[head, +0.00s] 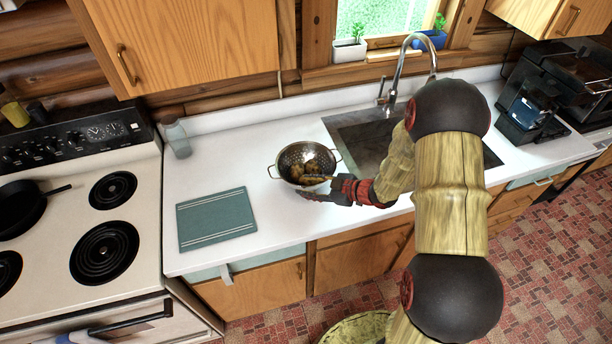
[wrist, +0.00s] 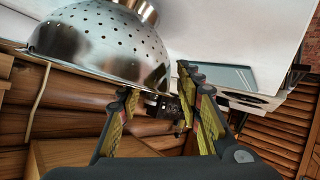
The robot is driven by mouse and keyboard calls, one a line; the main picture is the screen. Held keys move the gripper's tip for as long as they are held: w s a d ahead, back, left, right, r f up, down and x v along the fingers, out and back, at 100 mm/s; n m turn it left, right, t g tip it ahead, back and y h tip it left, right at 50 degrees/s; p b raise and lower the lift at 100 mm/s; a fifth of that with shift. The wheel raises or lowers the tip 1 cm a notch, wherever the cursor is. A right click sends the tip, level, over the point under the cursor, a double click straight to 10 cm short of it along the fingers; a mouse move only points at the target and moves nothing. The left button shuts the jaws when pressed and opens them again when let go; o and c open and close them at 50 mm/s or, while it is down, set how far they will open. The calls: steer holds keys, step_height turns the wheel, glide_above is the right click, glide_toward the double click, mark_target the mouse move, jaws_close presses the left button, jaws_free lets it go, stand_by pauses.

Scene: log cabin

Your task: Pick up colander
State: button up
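A shiny metal colander (head: 292,155) with small holes and two side handles stands upright on the white counter, left of the sink. Several brown, potato-like things (head: 313,172) lie in it. My gripper (head: 318,188) is at the colander's near right side, low by its wall. In the wrist view the colander (wrist: 95,45) appears upside down, with its rim close to the fingertips. The two fingers of my gripper (wrist: 157,82) are spread with a gap between them. I cannot tell whether a finger touches the rim. The colander's near right side is partly hidden by my gripper in the head view.
A teal towel or mat (head: 216,218) lies on the counter left of the colander. A glass bottle (head: 178,139) stands at the back left, beside the stove (head: 60,255) with a black pan (head: 28,208). The sink (head: 362,146) and tall faucet (head: 408,58) are right; a coffee machine (head: 530,105) stands beyond.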

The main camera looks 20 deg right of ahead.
mark_target(301, 187)
steer(key=x, duration=0.3)
steer(key=shift+a+f, duration=0.25)
steer(key=shift+a, duration=0.25)
steer(key=shift+w+a+f, duration=0.3)
steer(key=shift+w, duration=0.1)
jaws_close()
steer(key=shift+r, duration=0.15)
